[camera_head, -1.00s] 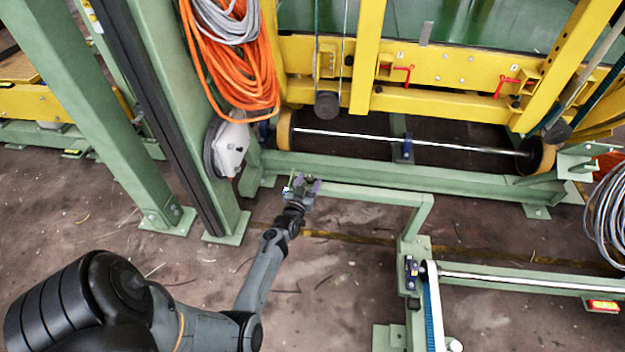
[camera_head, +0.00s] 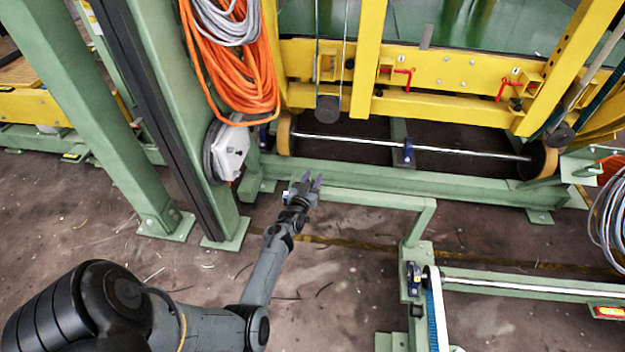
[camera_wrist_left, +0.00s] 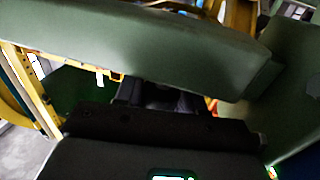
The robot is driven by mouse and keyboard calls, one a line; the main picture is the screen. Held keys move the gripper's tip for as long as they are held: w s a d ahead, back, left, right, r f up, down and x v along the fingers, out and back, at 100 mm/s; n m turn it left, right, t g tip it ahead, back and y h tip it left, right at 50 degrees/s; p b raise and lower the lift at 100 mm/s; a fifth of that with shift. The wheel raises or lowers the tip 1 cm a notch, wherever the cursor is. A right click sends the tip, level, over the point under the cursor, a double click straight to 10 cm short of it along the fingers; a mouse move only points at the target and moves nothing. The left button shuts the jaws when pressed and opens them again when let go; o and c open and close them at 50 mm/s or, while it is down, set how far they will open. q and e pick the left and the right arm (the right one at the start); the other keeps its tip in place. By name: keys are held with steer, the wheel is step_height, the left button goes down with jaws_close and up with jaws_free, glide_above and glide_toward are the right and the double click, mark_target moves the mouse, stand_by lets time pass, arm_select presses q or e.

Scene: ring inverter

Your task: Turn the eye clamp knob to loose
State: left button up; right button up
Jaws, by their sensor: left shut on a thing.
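My left gripper (camera_head: 309,183) is at the left end of a low green beam (camera_head: 370,198), in front of the machine. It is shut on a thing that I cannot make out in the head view. In the left wrist view, a green beam (camera_wrist_left: 160,45) crosses close in front of the camera, and the dark gripper parts (camera_wrist_left: 160,97) show partly behind its lower edge. The fingertips are mostly hidden there. I cannot clearly make out the eye clamp knob in either view. My right gripper is not in view.
A green post (camera_head: 190,120) stands left of my gripper, with a white-grey housing (camera_head: 231,150) and orange cable coils (camera_head: 230,75). A yellow frame (camera_head: 450,70) with red handles (camera_head: 398,75) and a long shaft (camera_head: 440,149) lie behind. The floor in front is mostly clear.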

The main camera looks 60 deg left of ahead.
arm_select(q)
steer(key=shift+n+g+y+p, duration=0.4)
steer(key=shift+n+g+y, duration=0.4)
steer(key=shift+y, duration=0.2)
steer(key=shift+s+a+n+g+y, duration=0.2)
steer(key=shift+n+g+y, duration=0.6)
steer(key=shift+g, duration=0.2)
steer(key=o, duration=0.9)
